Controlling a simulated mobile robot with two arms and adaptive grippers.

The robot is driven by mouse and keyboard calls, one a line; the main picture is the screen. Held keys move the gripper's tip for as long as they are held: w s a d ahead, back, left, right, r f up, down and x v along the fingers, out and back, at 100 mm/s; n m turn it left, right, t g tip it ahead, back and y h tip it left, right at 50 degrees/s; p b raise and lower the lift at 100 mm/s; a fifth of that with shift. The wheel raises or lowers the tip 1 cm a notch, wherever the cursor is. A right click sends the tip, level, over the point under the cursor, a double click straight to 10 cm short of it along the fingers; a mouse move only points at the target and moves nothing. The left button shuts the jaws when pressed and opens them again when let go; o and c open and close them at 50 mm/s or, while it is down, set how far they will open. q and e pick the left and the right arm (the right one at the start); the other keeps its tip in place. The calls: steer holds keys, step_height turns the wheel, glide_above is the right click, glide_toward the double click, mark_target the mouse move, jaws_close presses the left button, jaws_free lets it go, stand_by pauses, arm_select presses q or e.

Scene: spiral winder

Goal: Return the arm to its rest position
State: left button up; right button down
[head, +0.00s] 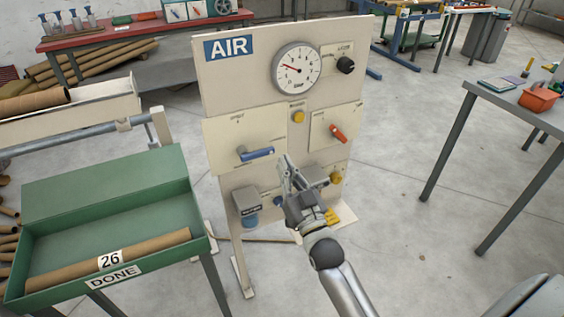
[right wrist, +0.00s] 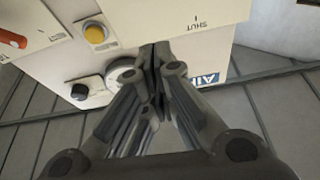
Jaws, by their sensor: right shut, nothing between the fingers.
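My right gripper (head: 286,165) is shut and empty. In the head view it is in front of the lower half of the AIR panel (head: 225,95), just right of and below the blue lever handle (head: 257,154). I cannot tell whether it touches the panel. My right arm (head: 345,285) comes up from the bottom edge. In the right wrist view the closed fingers (right wrist: 155,55) point at the panel, which appears upside down (right wrist: 215,12) with the word SHUT. The blue handle lies nearly level. My left gripper is out of view.
The panel carries a gauge (head: 297,68), a black knob (head: 346,65), a red-orange handle (head: 338,133) and a yellow button (head: 298,117). A green DONE tray (head: 105,180) with a cardboard tube (head: 150,250) stands left. A grey table (head: 500,100) stands right; the floor between is clear.

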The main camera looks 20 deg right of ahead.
stand_by(0.4)
step_height(320, 180, down, 19)
steer(key=s+a+g, duration=0.1)
steer(key=a+g, duration=0.1)
steer(key=g, duration=0.3)
steer(key=s+a+f+n+g, duration=0.15)
steer(key=s+f, duration=0.25)
steer(key=f, duration=0.4)
steer(key=s+f+g+y, duration=0.1)
steer(key=s+f+g, duration=0.25)
steer(key=f, duration=0.35)
steer(key=s+f+g, duration=0.1)
steer(key=s+f, duration=0.4)
steer(key=f, duration=0.3)
steer(key=s+f+g, duration=0.3)
steer(key=s+f, duration=0.3)
steer(key=s, duration=0.5)
steer(key=s+d+f+n+g, duration=0.1)
steer(key=s+f+g, duration=0.2)
steer(key=s, duration=0.9)
steer(key=s+d+f+g+p, duration=0.1)
steer(key=s+f+g, duration=0.2)
steer(key=s+f, duration=0.6)
steer(key=s, duration=0.3)
steer(key=shift+n+g+h, duration=0.3)
steer(key=shift+n+g, duration=0.05)
steer(key=shift+g, duration=0.05)
steer(key=shift+w, duration=0.1)
